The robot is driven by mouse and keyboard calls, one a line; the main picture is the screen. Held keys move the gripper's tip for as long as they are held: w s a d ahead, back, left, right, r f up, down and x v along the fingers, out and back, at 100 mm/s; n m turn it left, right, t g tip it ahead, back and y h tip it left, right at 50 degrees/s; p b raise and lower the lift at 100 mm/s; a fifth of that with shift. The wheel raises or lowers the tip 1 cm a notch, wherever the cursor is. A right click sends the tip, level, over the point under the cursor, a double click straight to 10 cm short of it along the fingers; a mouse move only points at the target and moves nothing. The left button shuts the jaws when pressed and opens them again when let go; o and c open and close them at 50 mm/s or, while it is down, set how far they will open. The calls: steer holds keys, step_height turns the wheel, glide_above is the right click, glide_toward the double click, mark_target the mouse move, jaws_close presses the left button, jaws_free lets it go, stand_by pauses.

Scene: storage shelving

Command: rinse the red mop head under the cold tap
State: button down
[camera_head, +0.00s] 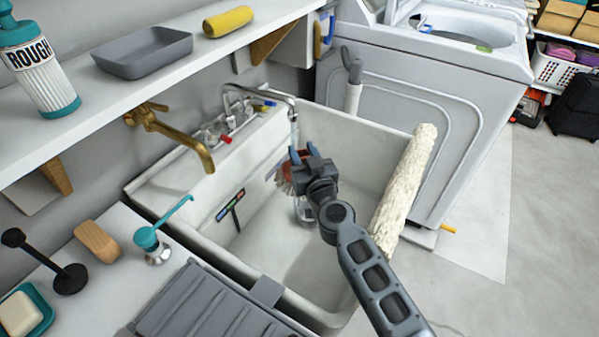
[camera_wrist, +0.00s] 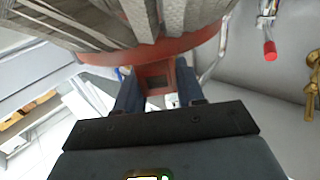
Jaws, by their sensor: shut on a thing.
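The red mop head (camera_head: 285,180) is in my gripper (camera_head: 302,158), over the white sink basin (camera_head: 262,228), below the chrome tap spout (camera_head: 270,92). In the wrist view the red mop head (camera_wrist: 190,45) has grey strands. My gripper (camera_wrist: 160,88) is shut on its square red socket. A clear stream (camera_head: 294,130) seems to fall from the spout towards the mop head; my gripper partly hides where it lands. The chrome tap has a blue handle (camera_head: 265,103) and a red handle (camera_head: 225,139). The red one also shows in the wrist view (camera_wrist: 270,50).
A brass tap (camera_head: 180,135) juts over the sink's left side. A fluffy cream roller (camera_head: 405,190) leans at the right rim. A shelf (camera_head: 130,95) overhangs the upper left. A washing machine (camera_head: 430,110) stands behind right. A grey ribbed board (camera_head: 215,305) lies at the front.

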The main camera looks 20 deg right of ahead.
steer(key=shift+d, duration=0.2)
steer(key=shift+a, duration=0.1)
steer(key=shift+a, duration=0.55)
steer(key=shift+d, duration=0.2)
steer(key=shift+d, duration=0.45)
steer(key=s+p, duration=0.2)
steer(key=s, duration=0.6)
steer(key=shift+a, duration=0.35)
stand_by(0.4)
steer(key=shift+r, duration=0.1)
stand_by(1.0)
